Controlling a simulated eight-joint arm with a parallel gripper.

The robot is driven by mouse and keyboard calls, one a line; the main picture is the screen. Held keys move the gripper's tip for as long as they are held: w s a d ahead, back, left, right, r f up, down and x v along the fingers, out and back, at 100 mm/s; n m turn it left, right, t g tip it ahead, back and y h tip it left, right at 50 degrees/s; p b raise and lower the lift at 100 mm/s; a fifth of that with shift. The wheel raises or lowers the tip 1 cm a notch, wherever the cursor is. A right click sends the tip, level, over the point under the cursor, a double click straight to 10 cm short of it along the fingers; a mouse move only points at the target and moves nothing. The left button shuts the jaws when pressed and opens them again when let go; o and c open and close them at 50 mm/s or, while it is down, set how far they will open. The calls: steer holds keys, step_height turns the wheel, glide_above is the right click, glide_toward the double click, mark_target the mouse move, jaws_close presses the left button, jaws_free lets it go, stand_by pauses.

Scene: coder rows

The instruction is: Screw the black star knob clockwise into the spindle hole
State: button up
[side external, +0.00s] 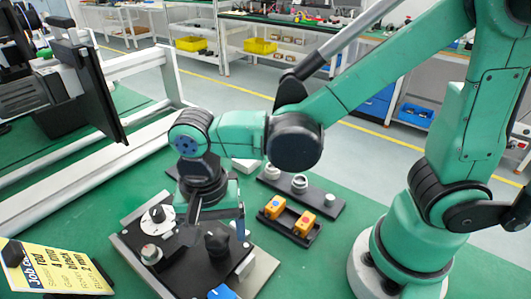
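My gripper (216,222) points down over a dark board (190,262) on the green table. Its dark and green finger parts partly cover the board, and I cannot tell how far apart the fingertips are. A black knob (216,243) stands on the board just below the gripper, and I see no clear contact with it. It may be the star knob, but its shape is too small to tell. Another black knob (157,213) sits on a white dial at the board's left. The spindle hole cannot be made out.
A silver-white knob (150,254) and a blue part (222,292) are on the board's near side. A dark tray with yellow blocks (275,208) and a dark strip with pale round parts (300,184) lie to the right. A yellow job card (55,268) stands at lower left.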

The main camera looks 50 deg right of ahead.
steer(key=shift+r, duration=0.1)
step_height(320, 180, up, 5)
steer(key=shift+w+d+r, duration=0.1)
steer(key=shift+d+r, duration=0.1)
steer(key=shift+d, duration=0.05)
steer(key=w+d+r+n+t, duration=0.1)
steer(key=d+n+t, duration=0.6)
steer(key=d, duration=0.7)
steer(key=shift+w+n, duration=0.45)
steer(key=shift+n, duration=0.55)
